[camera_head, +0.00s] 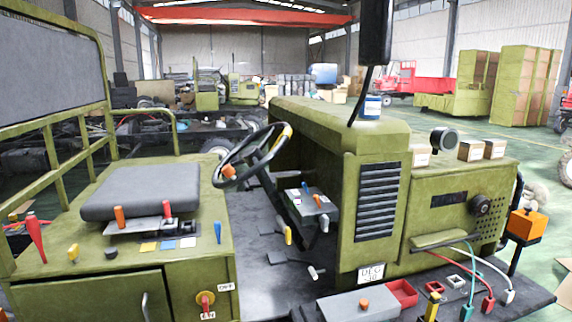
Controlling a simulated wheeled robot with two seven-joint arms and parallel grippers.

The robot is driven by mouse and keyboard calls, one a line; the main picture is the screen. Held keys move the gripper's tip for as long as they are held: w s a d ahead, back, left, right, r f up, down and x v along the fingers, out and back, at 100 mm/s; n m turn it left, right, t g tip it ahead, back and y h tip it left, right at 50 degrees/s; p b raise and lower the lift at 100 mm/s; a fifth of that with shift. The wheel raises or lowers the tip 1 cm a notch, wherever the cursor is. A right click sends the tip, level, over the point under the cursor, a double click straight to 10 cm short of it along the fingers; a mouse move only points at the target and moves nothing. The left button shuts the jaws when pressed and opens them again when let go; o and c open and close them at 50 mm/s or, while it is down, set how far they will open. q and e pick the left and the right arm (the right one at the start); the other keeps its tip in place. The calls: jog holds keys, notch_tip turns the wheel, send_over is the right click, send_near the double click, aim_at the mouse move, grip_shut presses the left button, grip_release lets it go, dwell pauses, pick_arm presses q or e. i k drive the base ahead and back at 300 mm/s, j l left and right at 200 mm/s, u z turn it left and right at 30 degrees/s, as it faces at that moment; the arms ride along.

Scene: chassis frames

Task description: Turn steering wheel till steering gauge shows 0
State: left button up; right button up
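The steering wheel (217,176) is a dark tilted ring on a column, near the middle of the head view between the seat and the green hood. It has a yellow section (287,133) at its upper right and an orange knob (229,172) at its lower left. A small white plate (371,273) low on the front of the hood reads "DEG" with what looks like a negative number under it. The digits are too small to read surely. Neither of my grippers shows, and nothing is seen touching the wheel.
A grey seat (140,190) on a green box is left of the wheel. A console with small levers (312,203) stands right of the column. A grey box (357,304) and red tray (402,293) are at the front.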

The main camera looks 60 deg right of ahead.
aim_at(253, 156)
jog(key=i+l+z, duration=0.1)
jog(key=z, duration=0.3)
jog(key=i+l+z, duration=0.15)
jog(key=z, duration=0.25)
jog(key=i+l+z, duration=0.15)
jog(key=z, duration=0.25)
jog(key=i+l+z, duration=0.15)
jog(key=z, duration=0.25)
